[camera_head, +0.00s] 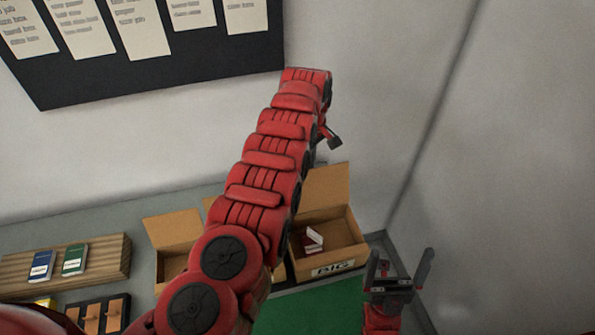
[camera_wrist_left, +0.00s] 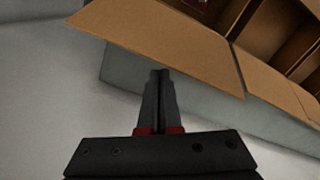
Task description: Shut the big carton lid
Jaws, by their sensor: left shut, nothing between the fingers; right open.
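The big carton (camera_head: 335,265), a brown box marked "BIG", stands on the grey counter against the back wall. Its lid (camera_head: 326,190) is open and stands up at the back; it also shows in the left wrist view (camera_wrist_left: 165,38). A red and white item (camera_head: 313,238) lies inside. My left gripper (camera_head: 334,141) is above the lid, shut and empty. In the left wrist view its fingertips (camera_wrist_left: 159,73) appear just short of the lid's edge; I cannot tell whether they touch. My right gripper (camera_head: 398,268) is open and empty, right of the carton.
A second open carton (camera_head: 172,232) stands left of the big one, partly hidden by my left arm. A wooden block (camera_head: 105,262) with small boxes is further left. A green mat (camera_head: 318,308) lies in front. The side wall (camera_head: 510,170) is close on the right.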

